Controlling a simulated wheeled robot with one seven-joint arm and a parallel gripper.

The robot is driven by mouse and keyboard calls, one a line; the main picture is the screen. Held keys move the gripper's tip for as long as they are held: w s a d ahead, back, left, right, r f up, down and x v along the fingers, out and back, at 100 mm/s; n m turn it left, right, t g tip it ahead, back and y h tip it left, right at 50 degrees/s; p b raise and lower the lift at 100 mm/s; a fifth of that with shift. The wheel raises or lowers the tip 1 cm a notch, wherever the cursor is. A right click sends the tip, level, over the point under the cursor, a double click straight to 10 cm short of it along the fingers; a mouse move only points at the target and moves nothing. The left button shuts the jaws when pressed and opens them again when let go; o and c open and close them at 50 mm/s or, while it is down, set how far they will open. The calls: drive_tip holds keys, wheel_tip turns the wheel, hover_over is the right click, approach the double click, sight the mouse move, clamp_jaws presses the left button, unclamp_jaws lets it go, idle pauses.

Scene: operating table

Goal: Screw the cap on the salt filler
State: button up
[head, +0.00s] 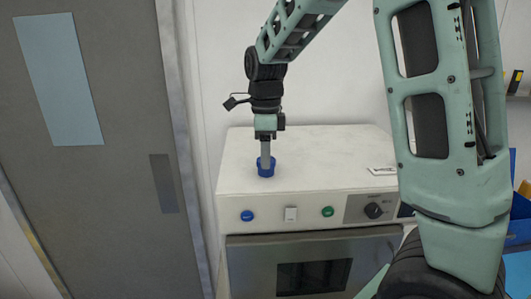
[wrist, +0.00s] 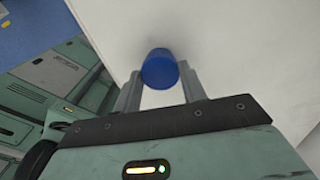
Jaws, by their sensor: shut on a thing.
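A blue round cap (head: 266,168) is at the top left of the white machine, at its worktop. My gripper (head: 266,158) points straight down over it, with its fingers at the cap. In the wrist view the blue cap (wrist: 160,69) sits between the two fingertips of my gripper (wrist: 160,82), which is shut on it. Whatever lies under the cap, including the salt filler opening, is hidden, so I cannot tell whether the cap is seated or threaded.
The white machine (head: 330,160) has a front panel with a blue button (head: 247,215), a green button (head: 328,211) and a black knob (head: 373,210). A small white label (head: 382,171) lies on its top. A grey door (head: 100,150) stands left. Blue bins (head: 521,215) are at right.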

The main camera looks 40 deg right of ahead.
drive_tip(key=shift+m, duration=0.3)
drive_tip(key=m, duration=0.3)
drive_tip(key=o, duration=1)
drive_tip(key=n, duration=0.6)
drive_tip(key=shift+n, duration=0.3)
drive_tip(key=n, duration=0.6)
drive_tip(key=shift+n, duration=0.4)
